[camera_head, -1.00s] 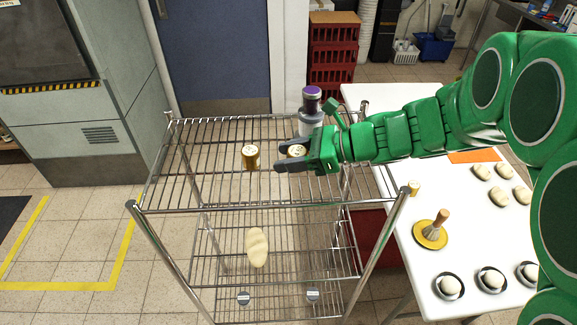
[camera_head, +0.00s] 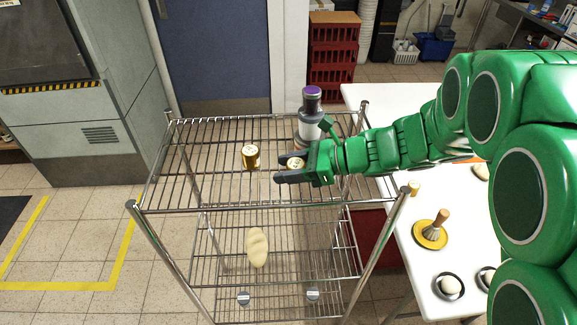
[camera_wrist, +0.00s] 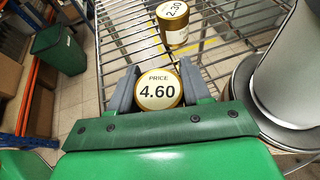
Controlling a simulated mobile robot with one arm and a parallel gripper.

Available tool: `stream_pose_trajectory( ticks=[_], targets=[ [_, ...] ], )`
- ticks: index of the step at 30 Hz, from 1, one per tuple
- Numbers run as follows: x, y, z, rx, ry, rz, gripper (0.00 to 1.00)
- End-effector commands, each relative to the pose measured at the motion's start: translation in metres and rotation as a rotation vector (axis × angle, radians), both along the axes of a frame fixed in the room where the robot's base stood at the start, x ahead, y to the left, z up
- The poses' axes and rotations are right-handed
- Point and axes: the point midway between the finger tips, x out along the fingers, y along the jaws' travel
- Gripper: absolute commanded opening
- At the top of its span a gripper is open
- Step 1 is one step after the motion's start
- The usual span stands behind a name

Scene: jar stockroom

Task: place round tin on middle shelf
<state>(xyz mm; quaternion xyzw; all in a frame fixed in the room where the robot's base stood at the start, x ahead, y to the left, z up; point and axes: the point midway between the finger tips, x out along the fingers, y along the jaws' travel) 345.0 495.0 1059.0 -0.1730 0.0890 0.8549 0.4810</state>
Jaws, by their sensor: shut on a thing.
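My gripper (camera_head: 284,169) is shut on a round gold tin (camera_head: 296,163) over the right part of the wire rack's top shelf (camera_head: 215,180). In the wrist view the tin (camera_wrist: 158,97) sits between the two grey fingers (camera_wrist: 157,78), and its lid reads "PRICE 4.60". Its lower part is hidden, so I cannot tell whether it touches the shelf. A second gold tin (camera_head: 251,157) stands upright on the top shelf, to the left; its lid reads 2.30 in the wrist view (camera_wrist: 173,22). The middle shelf (camera_head: 310,255) lies below and holds a pale loaf (camera_head: 257,247).
A grey canister with a purple cap (camera_head: 312,108) stands at the back right of the top shelf, close to my gripper. Two small round labelled things (camera_head: 243,298) show low on the rack. A white table (camera_head: 405,250) is at the right. The top shelf's left is clear.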

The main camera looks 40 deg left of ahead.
Motion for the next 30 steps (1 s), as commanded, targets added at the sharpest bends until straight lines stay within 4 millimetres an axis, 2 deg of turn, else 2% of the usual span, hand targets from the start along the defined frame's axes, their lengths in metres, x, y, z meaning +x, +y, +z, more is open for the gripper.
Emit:
stream_pose_trajectory(
  ticks=[1, 3, 15, 20, 30],
  targets=[
    [0.0, 0.0, 0.0, 0.001, 0.001, 0.0, 0.51],
    [0.0, 0.0, 0.0, 0.0, 0.0, 0.0, 0.58],
    [0.001, -0.001, 0.003, -0.001, -0.001, -0.001, 0.58],
    [0.012, -0.018, 0.011, 0.001, -0.002, -0.003, 0.58],
    [0.039, -0.063, 0.033, 0.001, 0.0, -0.003, 0.58]
  ],
)
